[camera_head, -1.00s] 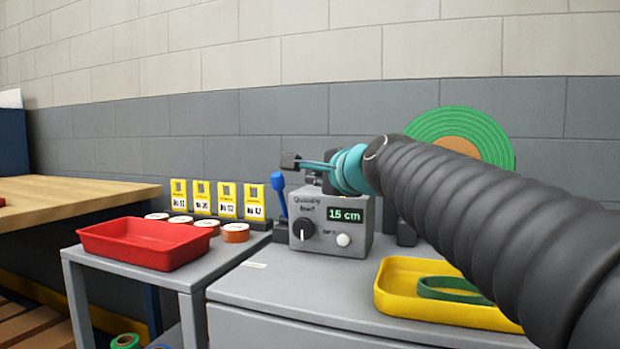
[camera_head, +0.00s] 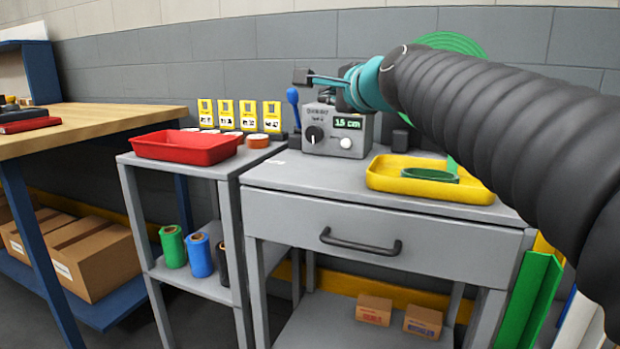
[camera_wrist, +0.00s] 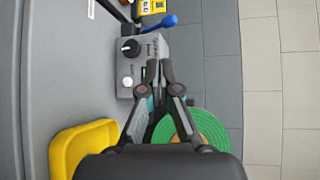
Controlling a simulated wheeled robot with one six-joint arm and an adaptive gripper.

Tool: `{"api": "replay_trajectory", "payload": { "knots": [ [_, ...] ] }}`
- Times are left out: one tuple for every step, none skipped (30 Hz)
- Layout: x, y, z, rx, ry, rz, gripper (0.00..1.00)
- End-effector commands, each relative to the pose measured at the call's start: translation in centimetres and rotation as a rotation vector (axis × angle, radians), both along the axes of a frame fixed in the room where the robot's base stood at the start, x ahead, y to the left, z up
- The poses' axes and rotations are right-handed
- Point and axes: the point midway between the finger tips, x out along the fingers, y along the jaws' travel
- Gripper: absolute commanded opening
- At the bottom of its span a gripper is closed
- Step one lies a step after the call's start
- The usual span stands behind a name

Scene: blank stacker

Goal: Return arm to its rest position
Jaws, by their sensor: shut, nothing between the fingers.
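My gripper (camera_wrist: 159,67) shows in the wrist view with its dark fingers together and nothing between them. The fingertips appear in front of the right side of a grey control box (camera_wrist: 140,64), but I cannot tell the gap. In the head view my black-sleeved arm reaches from the lower right toward the space above the grey control box (camera_head: 338,132), which has a knob and a green "15 cm" display.
A yellow tray (camera_head: 385,185) holding a green band (camera_head: 431,174) sits on the drawer cabinet (camera_head: 300,205). A green coil (camera_wrist: 215,130) is behind my gripper. A red tray (camera_head: 187,149) stands on the left side table. A blue-handled lever (camera_head: 294,98) is beside the box.

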Motion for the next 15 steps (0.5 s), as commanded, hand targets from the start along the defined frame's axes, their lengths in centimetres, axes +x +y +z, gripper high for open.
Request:
{"api": "replay_trajectory", "payload": {
  "knots": [
    [0.0,0.1,-0.1,-0.024,-0.006,0.008,0.0],
    [-0.1,0.2,-0.1,-0.04,-0.009,0.014,0.0],
    [-0.1,0.3,-0.3,-0.065,-0.013,0.022,0.0],
    [-0.2,0.4,-0.4,-0.085,-0.016,0.029,0.0],
    [-0.2,0.4,-0.5,-0.108,-0.018,0.036,0.0],
    [-0.3,0.5,-1.0,-0.14,-0.018,0.047,0.0],
    [-0.3,0.6,-1.3,-0.165,-0.017,0.054,0.0],
    [-0.3,0.6,-1.9,-0.196,-0.015,0.063,0.0],
    [-0.4,0.6,-2.6,-0.237,-0.011,0.076,0.0],
    [-0.4,0.6,-3.5,-0.271,-0.003,0.088,0.0],
    [-0.5,0.6,-4.3,-0.306,0.003,0.099,0.0],
    [-0.6,0.6,-5.4,-0.351,0.013,0.116,0.0],
    [-0.7,0.6,-6.2,-0.386,0.021,0.129,0.0],
    [-1.0,0.5,-7.1,-0.424,0.028,0.142,0.0],
    [-1.3,0.4,-8.3,-0.474,0.039,0.164,0.0]
  ]
}}
